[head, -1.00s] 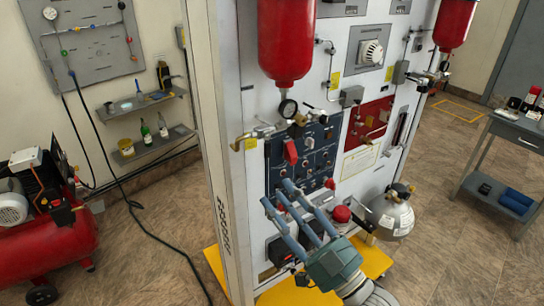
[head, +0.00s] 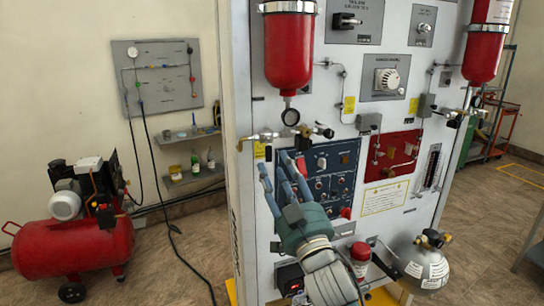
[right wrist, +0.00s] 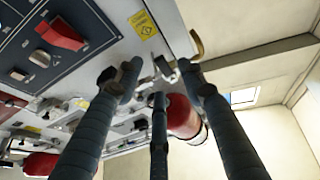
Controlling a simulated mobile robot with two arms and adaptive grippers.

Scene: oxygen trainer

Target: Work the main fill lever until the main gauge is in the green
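The round gauge (head: 290,117) hangs under the left red cylinder (head: 290,50); its dial is too small to read. Brass valve fittings (head: 268,135) with a small handle run beside it, and a dark knob (head: 325,131) sits at their right. No label shows which part is the main fill lever. My right gripper (head: 275,167) is open and empty, its fingers pointing up in front of the blue panel's left edge, below the fittings. In the right wrist view its fingers (right wrist: 157,80) are spread below a metal fitting (right wrist: 165,68) and a brass hook (right wrist: 196,45). My left gripper is out of view.
The blue control panel (head: 335,160) has a red switch (head: 302,165), also in the right wrist view (right wrist: 60,34). A silver tank (head: 425,265) and a red-capped bottle (head: 360,256) stand right of my arm. A red compressor (head: 75,240) is at left.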

